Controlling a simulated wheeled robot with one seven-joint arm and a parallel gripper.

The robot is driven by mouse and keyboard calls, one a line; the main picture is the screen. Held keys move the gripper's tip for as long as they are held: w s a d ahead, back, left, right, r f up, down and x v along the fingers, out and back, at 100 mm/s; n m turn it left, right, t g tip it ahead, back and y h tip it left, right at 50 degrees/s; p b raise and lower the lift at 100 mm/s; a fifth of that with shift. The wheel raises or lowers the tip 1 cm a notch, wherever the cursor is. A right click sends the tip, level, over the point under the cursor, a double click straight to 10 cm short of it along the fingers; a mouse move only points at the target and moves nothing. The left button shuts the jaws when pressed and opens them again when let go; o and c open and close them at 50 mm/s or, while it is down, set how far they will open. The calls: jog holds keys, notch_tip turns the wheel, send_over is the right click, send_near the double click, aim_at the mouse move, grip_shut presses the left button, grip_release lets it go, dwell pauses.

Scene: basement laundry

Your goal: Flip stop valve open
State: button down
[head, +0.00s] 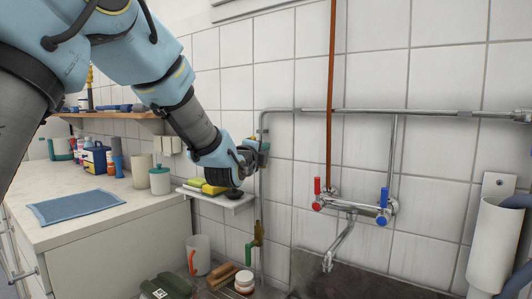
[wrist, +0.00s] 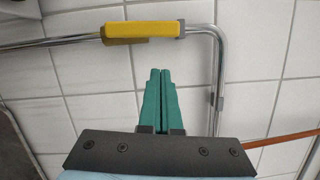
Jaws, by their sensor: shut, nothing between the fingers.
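The stop valve shows in the wrist view as a yellow lever (wrist: 138,32) on a chrome pipe (wrist: 60,42), close to the pipe's bend. The lever lies along the pipe, roughly in line with it. My gripper (wrist: 161,72) has its two green fingers together, with nothing between them. In the wrist view the fingertips point at the pipe just below the lever's right end, with a small gap in the picture; I cannot tell the depth. In the head view my gripper (head: 261,158) is at the upright pipe by the wall and mostly hides the valve.
A copper pipe (head: 331,75) and a mixer tap (head: 350,207) with red and blue handles are to the right. A counter (head: 150,210) with containers stands at left.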

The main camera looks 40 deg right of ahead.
jog(key=s+a+n+p, duration=0.1)
jog(key=s+a+p, duration=0.45)
jog(key=a, duration=0.35)
jog(key=w+d+p, duration=0.5)
jog(key=w+d, duration=0.3)
jog(key=shift+w+p, duration=0.2)
jog(key=shift+p, duration=0.1)
dwell(0.4)
jog(key=shift+w, duration=0.1)
